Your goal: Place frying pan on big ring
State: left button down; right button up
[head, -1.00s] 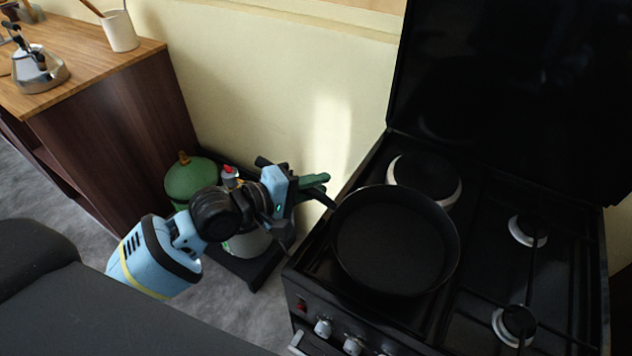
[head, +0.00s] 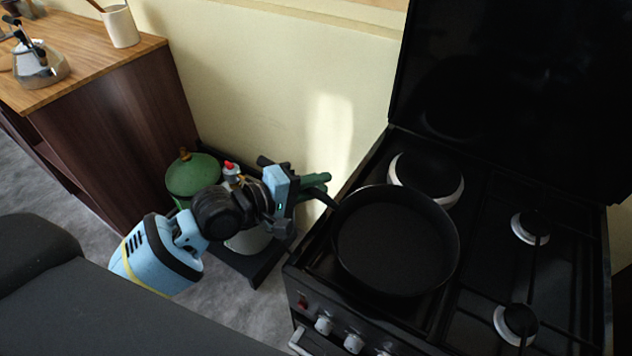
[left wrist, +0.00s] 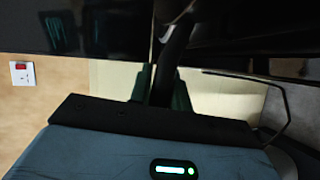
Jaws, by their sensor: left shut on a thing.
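The black frying pan (head: 397,245) sits over the left front part of the stove (head: 480,260), its handle pointing left. My left gripper (head: 310,188) is shut on the handle from the left side. In the left wrist view the dark handle (left wrist: 178,60) runs up from between the fingers. A large burner ring (head: 425,178) with a pale rim shows behind the pan at the back left. Whatever lies under the pan is hidden, and I cannot tell whether the pan touches the stove top. My right gripper is not in view.
Two smaller burners, one at the back right (head: 530,227) and one at the front right (head: 517,322), are bare. The raised black lid (head: 510,90) stands behind the stove. A green pot (head: 192,175) is on a low shelf at the left. A wooden counter (head: 75,82) holds a kettle (head: 40,66).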

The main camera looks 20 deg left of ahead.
pick_arm(q)
jog(key=c, duration=1.2)
grip_release()
jog(key=shift+c, duration=0.2)
jog(key=v, duration=0.7)
jog(key=shift+s+a, duration=0.25)
jog(key=shift+s, duration=0.05)
